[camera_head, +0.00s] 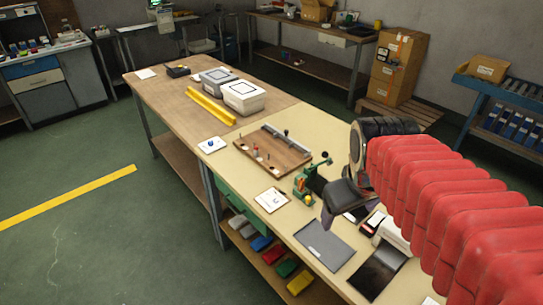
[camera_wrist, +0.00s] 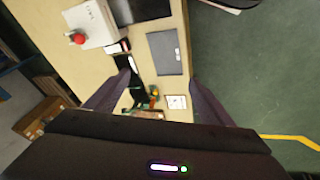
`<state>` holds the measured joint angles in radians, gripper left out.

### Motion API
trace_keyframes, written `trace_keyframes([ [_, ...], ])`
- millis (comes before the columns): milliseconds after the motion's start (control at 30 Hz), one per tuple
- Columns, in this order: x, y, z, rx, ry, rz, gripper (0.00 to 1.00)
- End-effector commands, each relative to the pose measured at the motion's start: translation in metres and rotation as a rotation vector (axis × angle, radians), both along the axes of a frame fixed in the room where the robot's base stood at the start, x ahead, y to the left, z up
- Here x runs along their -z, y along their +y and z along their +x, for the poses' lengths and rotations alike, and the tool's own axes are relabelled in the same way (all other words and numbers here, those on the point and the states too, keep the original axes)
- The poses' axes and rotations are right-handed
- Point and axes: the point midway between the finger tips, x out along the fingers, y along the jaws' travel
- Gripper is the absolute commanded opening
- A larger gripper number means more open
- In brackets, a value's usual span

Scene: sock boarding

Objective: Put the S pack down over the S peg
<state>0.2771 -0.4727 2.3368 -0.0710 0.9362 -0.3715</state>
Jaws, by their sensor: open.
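My gripper (camera_head: 345,204) is open and hangs above the cream bench top, right of the green hand device. In the wrist view its two dark fingers (camera_wrist: 160,78) stand wide apart with nothing held between them. A wooden board (camera_head: 288,157) with several small upright pegs and a grey bar along its back edge lies on the bench, left of and beyond my gripper. The peg letters are too small to read, so I cannot tell which is the S peg. I cannot pick out the S pack in either view.
A green hand device (camera_head: 303,184) stands between the board and my gripper. A white card (camera_head: 271,200), a grey flat panel (camera_head: 324,245) and a black panel (camera_head: 377,274) lie near the front. A white box with a red button (camera_wrist: 92,25) shows in the wrist view.

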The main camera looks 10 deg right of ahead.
Motion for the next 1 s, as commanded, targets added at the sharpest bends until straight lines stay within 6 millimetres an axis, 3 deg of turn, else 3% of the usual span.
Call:
trace_keyframes([
  [200,-0.007,0.064,-0.020,0.037,-0.117,0.094,0.76],
  [400,-0.007,0.100,-0.036,0.069,-0.177,0.176,0.76],
  [1000,-0.007,0.105,-0.039,0.081,-0.187,0.195,0.76],
])
